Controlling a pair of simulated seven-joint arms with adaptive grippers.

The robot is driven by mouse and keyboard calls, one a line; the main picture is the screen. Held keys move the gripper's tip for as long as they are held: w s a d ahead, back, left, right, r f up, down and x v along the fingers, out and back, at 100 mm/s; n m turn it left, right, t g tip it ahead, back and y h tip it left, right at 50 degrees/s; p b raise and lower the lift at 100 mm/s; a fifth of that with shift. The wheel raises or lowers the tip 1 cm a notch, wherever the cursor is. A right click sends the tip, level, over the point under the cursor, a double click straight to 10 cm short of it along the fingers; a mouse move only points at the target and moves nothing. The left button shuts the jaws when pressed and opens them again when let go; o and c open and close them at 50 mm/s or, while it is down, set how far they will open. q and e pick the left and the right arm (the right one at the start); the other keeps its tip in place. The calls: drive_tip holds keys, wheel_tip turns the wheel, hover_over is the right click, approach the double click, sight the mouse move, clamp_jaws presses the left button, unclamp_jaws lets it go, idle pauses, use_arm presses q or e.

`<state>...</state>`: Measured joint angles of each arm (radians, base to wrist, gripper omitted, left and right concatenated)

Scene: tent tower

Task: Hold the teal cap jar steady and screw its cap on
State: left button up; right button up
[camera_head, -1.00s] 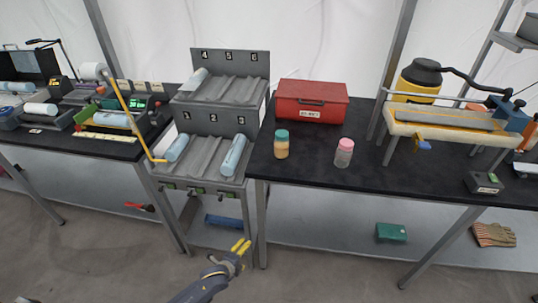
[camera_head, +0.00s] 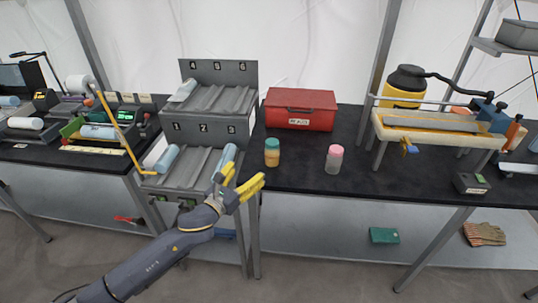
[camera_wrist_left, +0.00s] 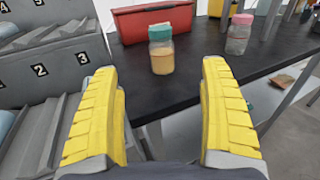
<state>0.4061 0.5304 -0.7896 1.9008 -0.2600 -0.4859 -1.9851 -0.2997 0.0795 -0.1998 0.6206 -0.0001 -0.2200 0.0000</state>
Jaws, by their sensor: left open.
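The teal cap jar (camera_head: 272,153) stands upright on the black table, with amber contents and its teal cap on top. In the left wrist view the jar (camera_wrist_left: 161,52) stands ahead, between the two yellow fingers. I cannot tell how tightly the cap sits. My left gripper (camera_head: 241,181) is open and empty, in front of the table edge and left of the jar, apart from it. It also shows in the left wrist view (camera_wrist_left: 160,110). My right gripper is in no view.
A pink-capped jar (camera_head: 334,159) stands right of the teal one. A red box (camera_head: 300,108) is behind. The grey numbered rack (camera_head: 200,165) is left, close to my gripper. The black table (camera_head: 400,183) is clear in front of both jars.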

sight(269, 148)
use_arm(q)
drive_tip(key=shift+r, duration=0.25)
drive_tip(key=x, duration=1.2)
drive_tip(key=shift+w+f, duration=0.1)
drive_tip(key=shift+w, duration=0.05)
drive_tip(key=shift+x, duration=2.6)
drive_tip(key=shift+f, duration=0.1)
drive_tip(key=c, duration=1.6)
